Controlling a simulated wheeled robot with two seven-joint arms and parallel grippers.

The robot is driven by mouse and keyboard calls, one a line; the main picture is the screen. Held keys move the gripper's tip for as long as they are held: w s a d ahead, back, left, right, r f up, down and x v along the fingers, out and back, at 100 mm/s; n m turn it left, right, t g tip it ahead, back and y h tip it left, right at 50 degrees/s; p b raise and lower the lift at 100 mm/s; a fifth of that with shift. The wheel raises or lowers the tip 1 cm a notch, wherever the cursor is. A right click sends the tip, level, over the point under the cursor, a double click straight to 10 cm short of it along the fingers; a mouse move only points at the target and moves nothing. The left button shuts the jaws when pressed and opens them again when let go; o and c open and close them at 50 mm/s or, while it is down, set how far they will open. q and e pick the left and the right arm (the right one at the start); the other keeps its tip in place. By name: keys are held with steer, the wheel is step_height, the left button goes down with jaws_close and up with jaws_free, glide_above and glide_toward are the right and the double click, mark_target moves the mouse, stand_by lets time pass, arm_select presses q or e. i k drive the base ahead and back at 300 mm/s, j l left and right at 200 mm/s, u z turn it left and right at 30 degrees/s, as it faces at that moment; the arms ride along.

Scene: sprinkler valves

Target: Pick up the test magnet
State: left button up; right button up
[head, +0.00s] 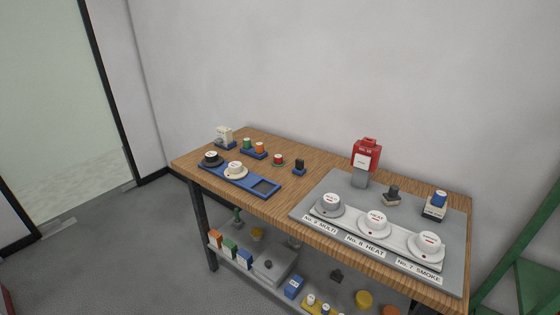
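I cannot tell for sure which thing is the test magnet. A small dark block on a blue base (299,167) stands near the middle of the wooden table. A dark knob-like piece on a square base (392,195) sits on the grey panel at the right. A blue-topped piece on a dark and white base (436,204) stands near the panel's right end. Neither of my grippers is in the head view.
The wooden table (310,182) holds a blue tray (264,186) with round detectors and one empty recess. The grey panel (345,188) bears a red box (366,155) and three labelled detectors, the middle one marked heat (375,222). A lower shelf (262,285) is cluttered. Floor is clear at left.

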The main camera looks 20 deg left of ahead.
mark_target(278, 159)
steer(key=i+j+z, duration=0.1)
steer(key=j+z, duration=0.25)
steer(key=j, duration=0.7)
steer(key=j+z, duration=0.3)
steer(key=j, duration=0.7)
steer(key=k, duration=0.05)
